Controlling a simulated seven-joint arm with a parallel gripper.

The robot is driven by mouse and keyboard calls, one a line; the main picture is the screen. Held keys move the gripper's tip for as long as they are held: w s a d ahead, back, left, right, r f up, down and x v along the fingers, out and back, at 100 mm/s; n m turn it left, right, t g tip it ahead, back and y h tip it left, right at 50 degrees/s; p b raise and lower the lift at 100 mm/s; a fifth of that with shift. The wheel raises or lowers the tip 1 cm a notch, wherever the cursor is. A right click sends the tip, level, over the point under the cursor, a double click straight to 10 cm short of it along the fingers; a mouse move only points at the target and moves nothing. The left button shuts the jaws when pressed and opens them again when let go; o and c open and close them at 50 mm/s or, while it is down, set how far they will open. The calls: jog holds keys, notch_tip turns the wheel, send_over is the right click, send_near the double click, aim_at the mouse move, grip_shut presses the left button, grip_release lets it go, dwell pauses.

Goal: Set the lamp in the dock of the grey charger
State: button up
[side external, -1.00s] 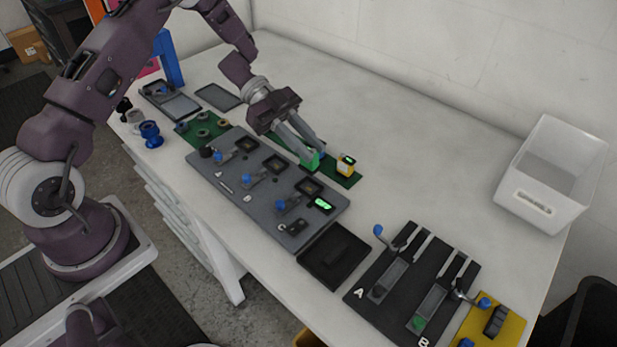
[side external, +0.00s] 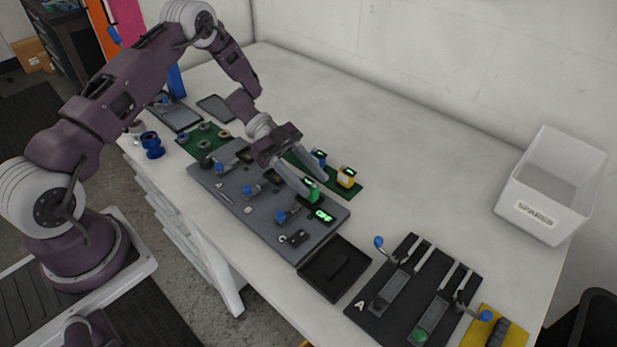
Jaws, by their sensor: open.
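A green lamp (side external: 313,192) with a lit top stands at the third dock, the one nearest the small green-lit display, on the grey charger (side external: 218,187). My gripper (side external: 314,183) is low over that dock, with its fingers at either side of the lamp's upper part. The jaws are open. The fingers hide part of the lamp, and its base is too small to tell how fully it is seated. The charger's green-lit display (side external: 324,216) is beside the lamp. The other docks, with blue-knobbed levers (side external: 249,190), are partly covered by my arm.
A yellow lamp (side external: 346,178) and a blue lamp (side external: 319,158) stand on a green strip behind the charger. A black tray (side external: 315,290), a black two-lane fixture (side external: 375,322) and a yellow block base (side external: 512,322) lie toward the right. A white bin (side external: 540,215) stands far right. The back table is clear.

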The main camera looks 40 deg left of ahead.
jog(key=v, duration=1.2)
jog(key=w+d+r+n+t+y, duration=0.3)
jog(key=w+r+t+y, duration=0.2)
jog(key=w+r+t, duration=0.8)
jog(key=s+a+r+n+t+y, duration=0.25)
jog(key=r+n+y, duration=0.5)
jog(key=r, duration=0.95)
jog(key=s+n+g+y, duration=0.4)
jog(key=s+n+g, duration=0.15)
jog(key=s, duration=1.15)
jog(key=s+d+f+n+g+h, duration=0.1)
jog(key=s+d+f+g, duration=0.1)
jog(key=s, duration=0.7)
jog(key=s+d+f+n+g+h, duration=0.1)
jog(key=s+d+f, duration=0.4)
jog(key=s, duration=0.5)
notch_tip(320, 180, down, 2)
jog(key=shift+s+d+f+g+h, duration=0.2)
jog(key=shift+g+h, duration=0.25)
jog(key=shift+g, duration=0.25)
